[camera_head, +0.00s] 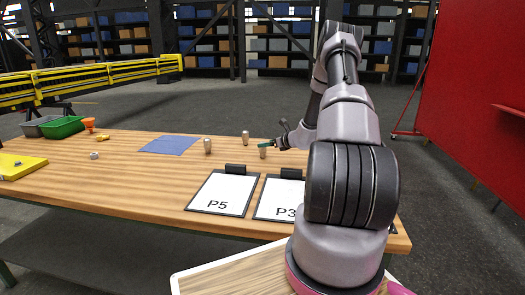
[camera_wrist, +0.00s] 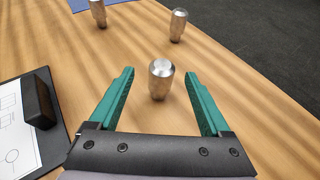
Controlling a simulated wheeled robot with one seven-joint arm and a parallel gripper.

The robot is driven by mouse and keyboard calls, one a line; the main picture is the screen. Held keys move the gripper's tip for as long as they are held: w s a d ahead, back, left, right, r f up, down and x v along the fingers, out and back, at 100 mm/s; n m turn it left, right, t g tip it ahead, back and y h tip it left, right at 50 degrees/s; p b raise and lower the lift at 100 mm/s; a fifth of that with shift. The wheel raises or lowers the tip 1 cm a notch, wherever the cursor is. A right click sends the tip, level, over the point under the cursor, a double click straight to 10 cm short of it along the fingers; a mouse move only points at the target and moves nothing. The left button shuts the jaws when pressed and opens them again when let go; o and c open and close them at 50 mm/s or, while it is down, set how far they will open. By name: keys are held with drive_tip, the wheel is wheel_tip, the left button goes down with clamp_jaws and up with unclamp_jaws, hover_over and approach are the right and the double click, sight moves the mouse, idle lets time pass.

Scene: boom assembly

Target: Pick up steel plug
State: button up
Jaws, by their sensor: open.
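A steel plug (camera_wrist: 160,80) stands upright on the wooden table in the wrist view, just ahead of and between my fingertips. My gripper (camera_wrist: 157,88) is open, with its green fingers on either side of the plug, and it holds nothing. Two more steel plugs stand farther off in the wrist view, one at the top left (camera_wrist: 98,13) and one at the top right (camera_wrist: 178,25). In the head view the near plug (camera_head: 263,153) shows beside my gripper (camera_head: 268,146), and the other two plugs stand at left (camera_head: 208,146) and behind (camera_head: 245,137).
A clipboard marked P5 (camera_head: 222,194) and another marked P3 (camera_head: 272,202) lie near the table's front edge. A blue mat (camera_head: 170,145) lies left of the plugs. A green bin (camera_head: 63,127) and a yellow part (camera_head: 20,166) are at the far left.

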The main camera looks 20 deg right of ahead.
drive_tip(key=x, duration=0.4)
drive_tip(key=shift+w+d+f, duration=0.1)
drive_tip(key=shift+w, duration=0.2)
drive_tip(key=shift+c, duration=0.4)
clamp_jaws()
